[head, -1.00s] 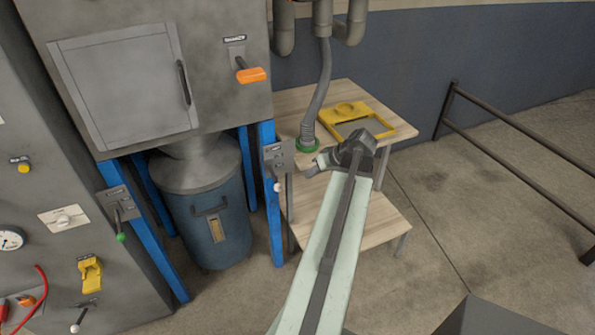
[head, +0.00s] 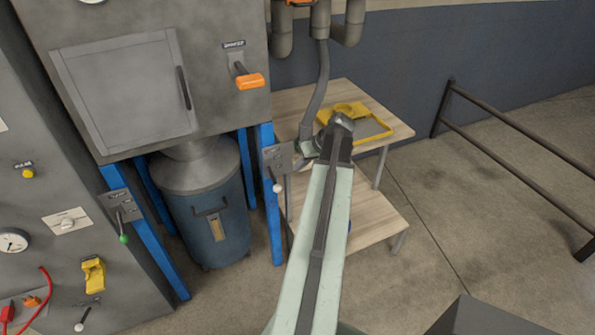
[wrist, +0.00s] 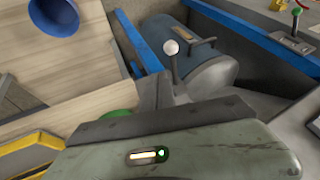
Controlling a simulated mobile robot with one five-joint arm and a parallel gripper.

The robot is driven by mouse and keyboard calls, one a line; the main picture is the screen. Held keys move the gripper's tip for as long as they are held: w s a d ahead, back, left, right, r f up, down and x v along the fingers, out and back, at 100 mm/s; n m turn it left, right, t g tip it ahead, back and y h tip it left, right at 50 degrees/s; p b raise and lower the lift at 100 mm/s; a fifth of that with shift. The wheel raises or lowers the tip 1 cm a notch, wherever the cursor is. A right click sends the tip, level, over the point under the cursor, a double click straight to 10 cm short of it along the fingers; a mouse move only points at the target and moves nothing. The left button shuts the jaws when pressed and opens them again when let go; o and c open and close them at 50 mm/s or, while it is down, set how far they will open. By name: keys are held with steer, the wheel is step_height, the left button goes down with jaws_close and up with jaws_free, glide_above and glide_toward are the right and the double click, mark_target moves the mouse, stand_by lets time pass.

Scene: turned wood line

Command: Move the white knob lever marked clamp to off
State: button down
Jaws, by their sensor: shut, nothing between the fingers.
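A lever with a white knob (head: 278,188) hangs from a small grey plate (head: 279,158) on the front right blue post. Its label is too small to read. In the wrist view the white knob (wrist: 171,48) stands on its grey stem, just beyond my gripper's dark edge. My gripper (head: 309,149) is shut and empty, just right of the plate and a little above the knob. It looks close to the plate, but I cannot tell whether it touches. Another white-knob lever (head: 80,326) is low on the left cabinet, its label also unreadable.
A green-knob lever (head: 123,238) is on the left blue post. A blue drum (head: 210,235) stands between the posts.

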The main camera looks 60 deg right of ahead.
mark_target(274, 180)
steer(key=a+b+x, duration=0.2)
steer(key=b+x, duration=0.3)
steer(key=x, duration=0.4)
steer(key=shift+w+b, duration=0.35)
steer(key=shift+w, duration=0.15)
steer(key=shift+a, duration=0.15)
